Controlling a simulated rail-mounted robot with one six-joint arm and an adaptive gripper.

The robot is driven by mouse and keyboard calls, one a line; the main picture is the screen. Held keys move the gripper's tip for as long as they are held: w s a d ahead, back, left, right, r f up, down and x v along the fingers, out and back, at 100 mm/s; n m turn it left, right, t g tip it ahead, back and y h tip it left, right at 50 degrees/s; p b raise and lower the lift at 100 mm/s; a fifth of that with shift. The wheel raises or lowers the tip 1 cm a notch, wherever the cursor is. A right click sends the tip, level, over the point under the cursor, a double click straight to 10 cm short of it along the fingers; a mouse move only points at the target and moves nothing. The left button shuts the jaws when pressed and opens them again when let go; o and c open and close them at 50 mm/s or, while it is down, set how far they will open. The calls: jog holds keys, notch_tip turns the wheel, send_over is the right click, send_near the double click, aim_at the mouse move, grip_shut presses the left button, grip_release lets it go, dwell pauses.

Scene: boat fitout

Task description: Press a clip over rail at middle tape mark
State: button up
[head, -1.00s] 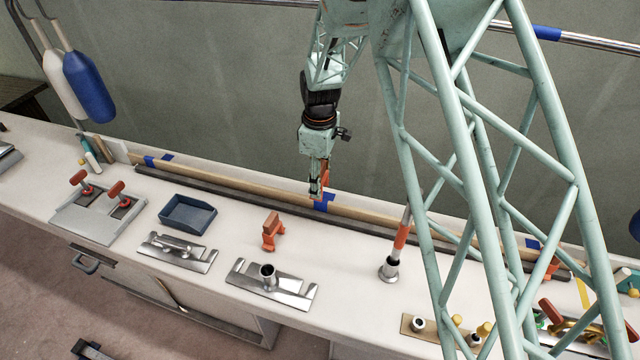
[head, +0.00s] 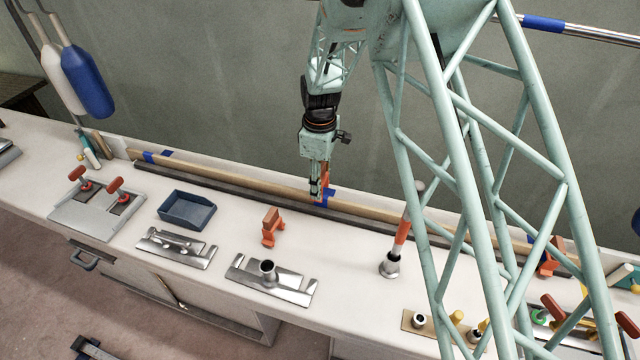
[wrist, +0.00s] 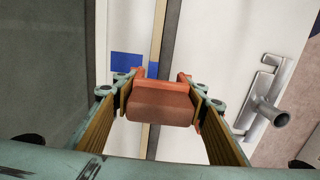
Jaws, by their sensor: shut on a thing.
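My gripper (head: 318,194) is shut on an orange clip (wrist: 160,106), with one finger on each side of it in the wrist view. In the head view the clip (head: 326,176) is partly hidden by the fingers. The long wooden rail (head: 240,186) runs along the back of the bench. The clip is over the rail at the middle blue tape mark (head: 330,196), which also shows in the wrist view (wrist: 127,64) just beyond the clip. I cannot tell whether the clip is seated on the rail.
A second orange clip (head: 271,228) stands on the bench in front. Another clip (head: 550,262) is at the right by the rail. A blue tray (head: 187,208), metal plates (head: 270,283) and an orange-handled tool (head: 398,245) stand in front of the rail.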

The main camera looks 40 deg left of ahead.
aim_at(320, 207)
jog(key=shift+f+b, duration=1.35)
jog(key=shift+f, duration=1.9)
jog(key=shift+f+b, duration=0.6)
jog(key=shift+f, duration=0.75)
dwell(0.7)
jog(key=o, duration=0.8)
jog(key=shift+o, duration=0.9)
jog(key=shift+r, duration=0.15)
jog(key=shift+r, duration=5.85)
jog(key=shift+d+r, duration=0.1)
